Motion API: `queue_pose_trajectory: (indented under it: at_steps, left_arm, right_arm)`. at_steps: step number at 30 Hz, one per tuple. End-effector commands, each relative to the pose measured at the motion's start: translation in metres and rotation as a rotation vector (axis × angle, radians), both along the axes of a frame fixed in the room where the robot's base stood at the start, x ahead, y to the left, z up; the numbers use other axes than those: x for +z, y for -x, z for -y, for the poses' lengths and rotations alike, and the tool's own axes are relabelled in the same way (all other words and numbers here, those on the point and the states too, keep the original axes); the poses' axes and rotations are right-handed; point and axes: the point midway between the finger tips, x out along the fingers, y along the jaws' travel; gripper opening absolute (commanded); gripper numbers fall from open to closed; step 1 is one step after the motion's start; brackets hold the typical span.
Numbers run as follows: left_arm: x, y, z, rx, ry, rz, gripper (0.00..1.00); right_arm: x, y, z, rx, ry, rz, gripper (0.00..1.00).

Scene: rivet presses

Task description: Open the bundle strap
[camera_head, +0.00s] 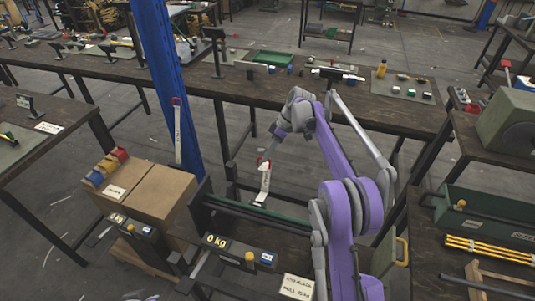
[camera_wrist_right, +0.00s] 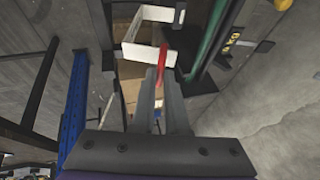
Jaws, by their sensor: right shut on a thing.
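A white strap (camera_head: 264,181) with a red end hangs in front of the dark frame in the head view. My right gripper (camera_head: 263,161) is at its upper end. In the wrist view the right gripper's fingers (camera_wrist_right: 162,80) are shut on the strap's red end (camera_wrist_right: 161,60). The white strap (camera_wrist_right: 138,53) bends away from it in an angular, open-loop shape. Another white strap (camera_head: 178,136) with a red tip stands upright beside the blue post. A bundle of yellow rods (camera_head: 490,249) lies at the right. My left gripper is not in view.
Cardboard boxes (camera_head: 163,190) stand left of the dark frame (camera_head: 255,213). A blue post (camera_head: 170,80) rises behind them. Small displays (camera_head: 215,241) sit in front. A long workbench (camera_head: 270,95) crosses the back. A green press (camera_head: 511,124) and a green tray (camera_head: 485,216) are at right.

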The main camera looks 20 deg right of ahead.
Motion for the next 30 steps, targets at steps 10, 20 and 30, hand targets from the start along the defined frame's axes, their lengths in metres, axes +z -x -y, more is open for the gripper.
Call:
queue_pose_trajectory:
  at_steps: [10, 20, 30]
  left_arm:
    - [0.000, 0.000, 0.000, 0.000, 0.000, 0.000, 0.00]
    - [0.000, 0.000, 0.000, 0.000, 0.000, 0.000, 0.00]
    - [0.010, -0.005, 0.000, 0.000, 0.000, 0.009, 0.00]
  right_arm:
    - [-0.001, 0.001, 0.000, 0.001, 0.001, -0.002, 0.41]
    - [0.001, 0.000, 0.001, -0.001, 0.001, -0.001, 0.42]
    - [0.051, 0.000, 0.026, -0.002, 0.001, 0.001, 0.42]
